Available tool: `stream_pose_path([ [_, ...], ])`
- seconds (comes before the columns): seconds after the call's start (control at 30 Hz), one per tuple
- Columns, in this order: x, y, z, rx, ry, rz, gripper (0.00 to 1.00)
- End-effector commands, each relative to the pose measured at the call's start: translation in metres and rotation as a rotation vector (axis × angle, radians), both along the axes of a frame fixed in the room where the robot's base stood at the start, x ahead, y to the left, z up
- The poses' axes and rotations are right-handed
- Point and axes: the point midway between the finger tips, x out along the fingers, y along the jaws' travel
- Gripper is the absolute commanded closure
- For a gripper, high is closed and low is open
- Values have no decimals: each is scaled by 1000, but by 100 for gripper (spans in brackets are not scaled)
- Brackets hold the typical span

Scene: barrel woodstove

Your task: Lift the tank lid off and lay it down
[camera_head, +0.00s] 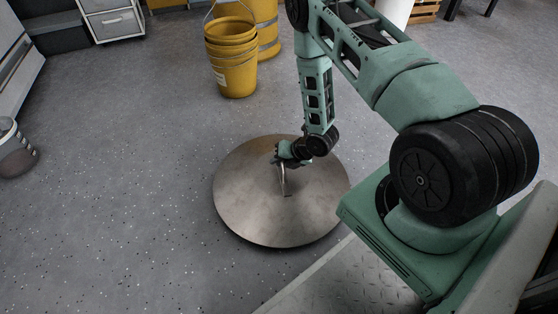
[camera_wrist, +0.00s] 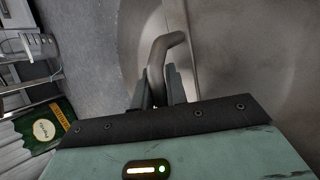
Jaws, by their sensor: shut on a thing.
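The tank lid (camera_head: 252,205) is a wide, round, grey metal disc with a bent bar handle (camera_head: 284,182). In the head view it lies almost level, low over or on the floor; I cannot tell whether its rim touches. My gripper (camera_head: 282,163) is above the middle of the lid, shut on the handle. In the wrist view the handle (camera_wrist: 163,48) rises between the two fingers of my gripper (camera_wrist: 160,90), and the lid surface (camera_wrist: 250,55) fills the right side. No tank shows in either view; anything under the lid is hidden.
Stacked yellow buckets (camera_head: 231,62) stand beyond the lid, beside a yellow drum (camera_head: 266,30). A white drawer unit (camera_head: 112,22) is at the back left, and a grey cylindrical object (camera_head: 14,150) at the left edge. The grey floor (camera_head: 120,190) left of the lid is clear.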

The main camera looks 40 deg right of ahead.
Motion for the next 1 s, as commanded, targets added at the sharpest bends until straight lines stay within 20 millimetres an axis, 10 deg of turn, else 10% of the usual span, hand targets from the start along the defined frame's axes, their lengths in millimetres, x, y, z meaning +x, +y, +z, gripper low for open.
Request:
stream_pose_path([
  [1.0, 1, 0, -14, 1, -5, 0, 100],
])
